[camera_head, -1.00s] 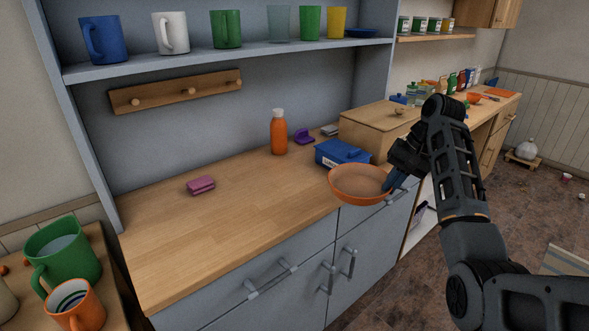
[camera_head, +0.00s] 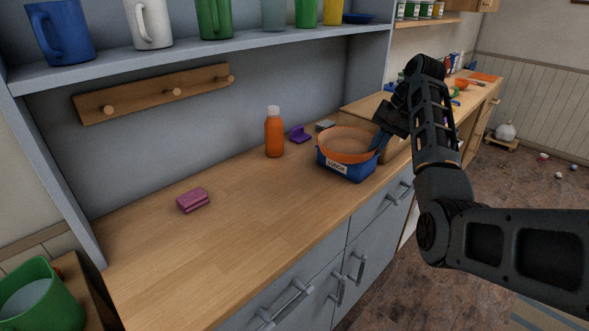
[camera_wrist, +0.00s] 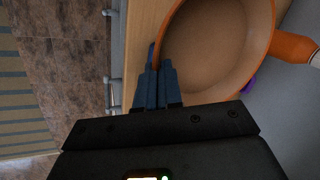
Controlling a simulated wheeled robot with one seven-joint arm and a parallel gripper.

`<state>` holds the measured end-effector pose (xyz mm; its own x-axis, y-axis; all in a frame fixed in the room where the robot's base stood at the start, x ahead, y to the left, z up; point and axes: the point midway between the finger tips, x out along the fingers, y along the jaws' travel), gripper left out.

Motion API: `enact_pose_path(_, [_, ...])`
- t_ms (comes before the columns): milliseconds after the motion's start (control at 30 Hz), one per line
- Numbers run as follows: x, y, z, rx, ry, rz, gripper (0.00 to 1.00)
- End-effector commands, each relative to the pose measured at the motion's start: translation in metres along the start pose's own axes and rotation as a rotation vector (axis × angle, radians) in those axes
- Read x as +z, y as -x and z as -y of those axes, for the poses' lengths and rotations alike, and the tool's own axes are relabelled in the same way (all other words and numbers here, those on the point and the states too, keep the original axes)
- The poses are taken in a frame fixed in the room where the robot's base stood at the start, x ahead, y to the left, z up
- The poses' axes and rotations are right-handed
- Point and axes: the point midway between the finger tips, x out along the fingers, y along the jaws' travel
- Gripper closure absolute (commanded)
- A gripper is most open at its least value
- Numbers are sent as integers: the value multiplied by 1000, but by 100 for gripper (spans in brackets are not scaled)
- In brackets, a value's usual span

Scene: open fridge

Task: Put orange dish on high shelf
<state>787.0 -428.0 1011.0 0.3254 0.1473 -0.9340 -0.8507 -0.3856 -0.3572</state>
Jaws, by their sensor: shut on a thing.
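The orange dish (camera_head: 346,140) is a shallow round bowl. My gripper (camera_head: 380,140) is shut on its right rim. In the head view the dish appears level and overlaps the blue lunch box on the counter; I cannot tell whether they touch. In the wrist view the dish (camera_wrist: 212,48) fills the upper middle, with my blue fingers (camera_wrist: 158,85) pinching its near left rim. The high shelf (camera_head: 190,58) is grey-blue and spans the back of the hutch, above the dish. A blue dish (camera_head: 359,17) lies at its right end.
Blue, white and green mugs and several tumblers line the shelf. Below, an orange bottle (camera_head: 274,133), purple item (camera_head: 299,134), pink sponge (camera_head: 193,200) and blue lunch box (camera_head: 345,168) stand on the wooden counter (camera_head: 225,220). A peg rail (camera_head: 155,92) hangs between. The counter's left-middle is mostly clear.

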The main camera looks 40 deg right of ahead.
Motion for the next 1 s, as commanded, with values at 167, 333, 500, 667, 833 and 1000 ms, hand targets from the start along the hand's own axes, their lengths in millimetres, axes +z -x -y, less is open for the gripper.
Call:
enact_pose_path(167, [12, -21, 17, 1, 5, 3, 100])
enact_pose_path(333, [27, -51, 39, 1, 4, 4, 100])
enact_pose_path(500, [41, -80, 59, 1, 4, 3, 100])
enact_pose_path(667, [48, -96, 70, -1, 2, 1, 100])
enact_pose_path(833, [50, -107, 70, 0, 0, 1, 100])
enact_pose_path(1000, [50, -128, 62, 0, 1, 2, 100])
